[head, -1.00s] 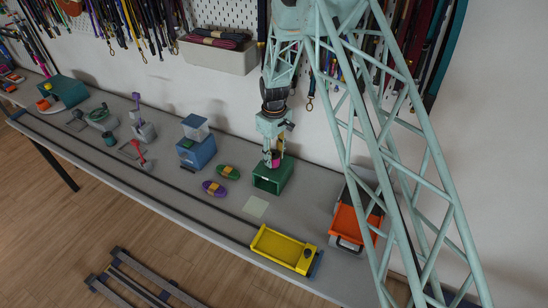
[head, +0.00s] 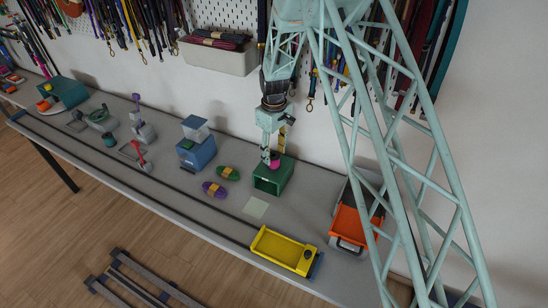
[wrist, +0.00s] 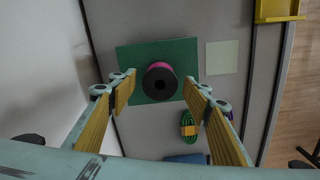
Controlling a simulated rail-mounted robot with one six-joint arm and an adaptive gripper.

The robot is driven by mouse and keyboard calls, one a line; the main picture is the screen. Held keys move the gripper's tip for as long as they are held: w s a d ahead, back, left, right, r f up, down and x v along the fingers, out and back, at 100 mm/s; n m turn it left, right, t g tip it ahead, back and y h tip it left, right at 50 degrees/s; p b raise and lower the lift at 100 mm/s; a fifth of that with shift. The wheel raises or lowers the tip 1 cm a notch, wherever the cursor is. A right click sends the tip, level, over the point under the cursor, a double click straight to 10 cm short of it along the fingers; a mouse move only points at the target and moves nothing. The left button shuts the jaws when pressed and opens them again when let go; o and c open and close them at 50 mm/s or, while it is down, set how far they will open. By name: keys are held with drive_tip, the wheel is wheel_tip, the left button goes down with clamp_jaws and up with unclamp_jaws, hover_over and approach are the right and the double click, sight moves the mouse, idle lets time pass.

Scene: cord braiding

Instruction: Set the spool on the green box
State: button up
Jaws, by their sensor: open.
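A pink spool (head: 274,159) with a dark core stands on top of the green box (head: 268,182). In the wrist view the spool (wrist: 160,80) is seen from above, upright near the middle of the green box's top (wrist: 128,58). My gripper (head: 273,152) is open above the spool. In the wrist view its yellow-padded fingers (wrist: 158,82) stand wide on either side of the spool, with a gap on both sides. The spool's underside is hidden.
A yellow tray (head: 284,250) is at the bench's front edge. An orange bin (head: 355,225) stands to the right. Purple (head: 214,189) and green (head: 228,173) cord bundles lie left of the box, near a pale square (head: 256,207) on clear bench.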

sight(274, 156)
wheel_tip(274, 156, up, 9)
drive_tip(key=b, duration=0.1)
drive_tip(key=shift+r, duration=0.15)
idle(0.4)
idle(0.6)
